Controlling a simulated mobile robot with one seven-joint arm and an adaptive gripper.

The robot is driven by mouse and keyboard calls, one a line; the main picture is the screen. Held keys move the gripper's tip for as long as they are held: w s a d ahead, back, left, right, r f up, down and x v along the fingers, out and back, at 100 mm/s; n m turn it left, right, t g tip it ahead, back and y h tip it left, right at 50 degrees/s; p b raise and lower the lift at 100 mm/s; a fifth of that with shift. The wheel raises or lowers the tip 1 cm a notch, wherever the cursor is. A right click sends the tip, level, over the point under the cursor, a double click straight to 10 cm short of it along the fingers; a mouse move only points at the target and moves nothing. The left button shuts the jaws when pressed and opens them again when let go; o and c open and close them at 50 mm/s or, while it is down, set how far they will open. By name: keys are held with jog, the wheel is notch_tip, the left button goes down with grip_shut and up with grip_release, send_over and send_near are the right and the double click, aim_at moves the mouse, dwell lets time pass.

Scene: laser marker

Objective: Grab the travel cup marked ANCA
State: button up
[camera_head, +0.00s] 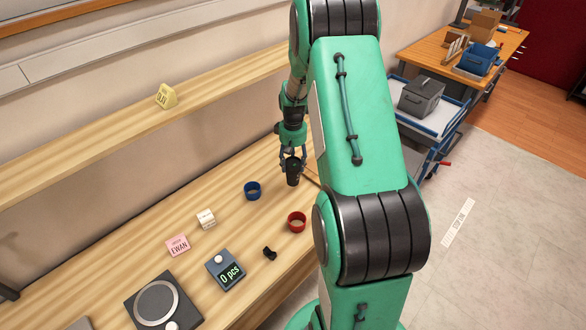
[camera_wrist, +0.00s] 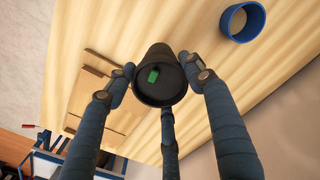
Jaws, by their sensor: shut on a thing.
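A dark, nearly black travel cup (camera_head: 293,175) is at the far end of the wooden bench, below my wrist. My gripper (camera_head: 292,162) is shut on its upper part. In the wrist view the cup (camera_wrist: 158,84) shows its round dark top with a small green patch, and the fingers of my gripper (camera_wrist: 161,72) press around its rim from several sides. I cannot read any name on the cup. I cannot tell whether its base touches the bench.
A blue ring-shaped holder (camera_head: 252,190) and a red one (camera_head: 297,222) are nearby. A white block (camera_head: 206,218), a pink EWAN tag (camera_head: 178,245), a counting scale (camera_head: 226,270) and a small black item (camera_head: 270,253) lie nearer. A shelf (camera_head: 120,125) overhangs the back.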

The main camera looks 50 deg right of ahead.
jog(key=shift+r+p, duration=0.3)
jog(key=shift+r, duration=2.25)
